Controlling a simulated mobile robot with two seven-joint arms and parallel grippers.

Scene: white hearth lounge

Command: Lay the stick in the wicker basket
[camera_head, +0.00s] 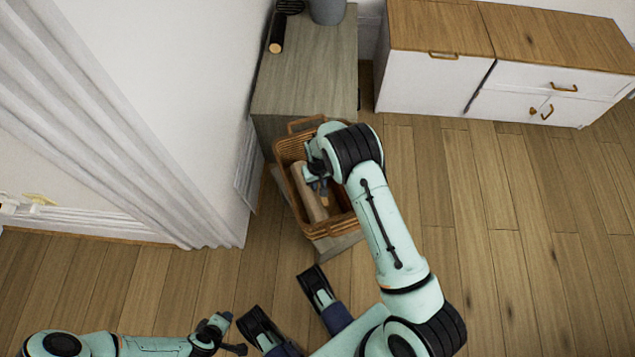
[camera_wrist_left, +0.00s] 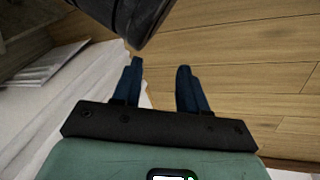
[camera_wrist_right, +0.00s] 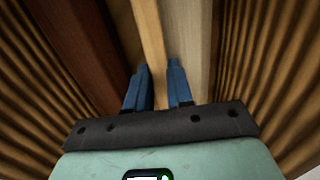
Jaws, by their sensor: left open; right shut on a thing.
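The wicker basket (camera_head: 284,150) stands at centre in the head view. My right gripper (camera_head: 319,186) reaches down inside it. In the right wrist view, ribbed wicker walls (camera_wrist_right: 270,80) rise on both sides. There my right gripper (camera_wrist_right: 158,76) is shut on a narrow light-wood stick (camera_wrist_right: 149,35), which runs lengthwise between the fingers. I cannot tell whether the stick touches the bottom. My left gripper (camera_head: 236,333) is open and empty, low at the left in the head view. Its spread fingers also show in the left wrist view (camera_wrist_left: 160,68).
A pale wooden piece (camera_head: 309,196) lies in the basket; a dark red-brown one (camera_wrist_right: 88,45) shows beside the stick. A grey-wood cabinet (camera_head: 310,70) stands behind the basket, curtains (camera_head: 100,110) hang at left, and a white cabinet (camera_head: 430,82) stands back right. Floor at right is clear.

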